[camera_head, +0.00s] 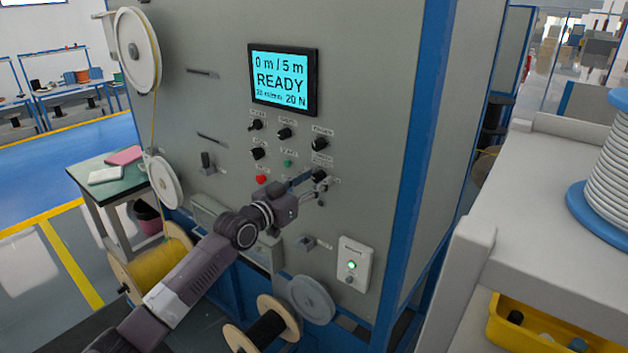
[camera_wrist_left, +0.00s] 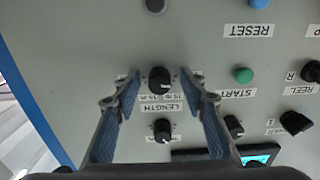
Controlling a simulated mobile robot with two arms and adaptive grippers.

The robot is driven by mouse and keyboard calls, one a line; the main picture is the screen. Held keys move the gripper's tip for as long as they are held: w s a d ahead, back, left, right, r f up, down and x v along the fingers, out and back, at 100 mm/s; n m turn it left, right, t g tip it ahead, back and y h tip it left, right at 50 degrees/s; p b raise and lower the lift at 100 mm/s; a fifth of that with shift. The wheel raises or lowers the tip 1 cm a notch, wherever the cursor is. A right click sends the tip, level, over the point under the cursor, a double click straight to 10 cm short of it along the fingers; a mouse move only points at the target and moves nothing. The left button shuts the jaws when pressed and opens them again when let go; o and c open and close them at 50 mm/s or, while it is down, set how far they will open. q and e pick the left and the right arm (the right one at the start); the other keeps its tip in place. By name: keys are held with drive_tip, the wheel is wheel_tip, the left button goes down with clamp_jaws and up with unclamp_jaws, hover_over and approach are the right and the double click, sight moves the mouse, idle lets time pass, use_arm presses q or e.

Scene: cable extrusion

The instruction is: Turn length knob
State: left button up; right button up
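The length knob (camera_wrist_left: 159,80) is a black round knob with a white mark, above its upside-down LENGTH label in the left wrist view. In the head view the knob (camera_head: 320,175) shows on the grey machine panel at the lower right of the controls, just beyond my gripper. My left gripper (camera_wrist_left: 160,84) is open, with one fingertip on each side of the knob and a visible gap on both sides. In the head view my left gripper (camera_head: 310,187) reaches the panel. Whether the fingertips are level with the knob in depth is unclear. My right gripper is not in view.
Another knob (camera_wrist_left: 162,132) and the green START button (camera_wrist_left: 243,75) are close by. The screen (camera_head: 283,80) reads "0 m / 5 m READY". A red button (camera_head: 261,179), a white box with a green light (camera_head: 353,265) and a grey shelf (camera_head: 560,160) are nearby.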

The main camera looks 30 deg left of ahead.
use_arm(q)
drive_tip(key=c, duration=0.7)
clamp_jaws()
drive_tip(key=shift+n, duration=0.6)
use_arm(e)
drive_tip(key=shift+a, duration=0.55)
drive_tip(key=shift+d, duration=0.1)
use_arm(q)
drive_tip(key=o, duration=0.7)
unclamp_jaws()
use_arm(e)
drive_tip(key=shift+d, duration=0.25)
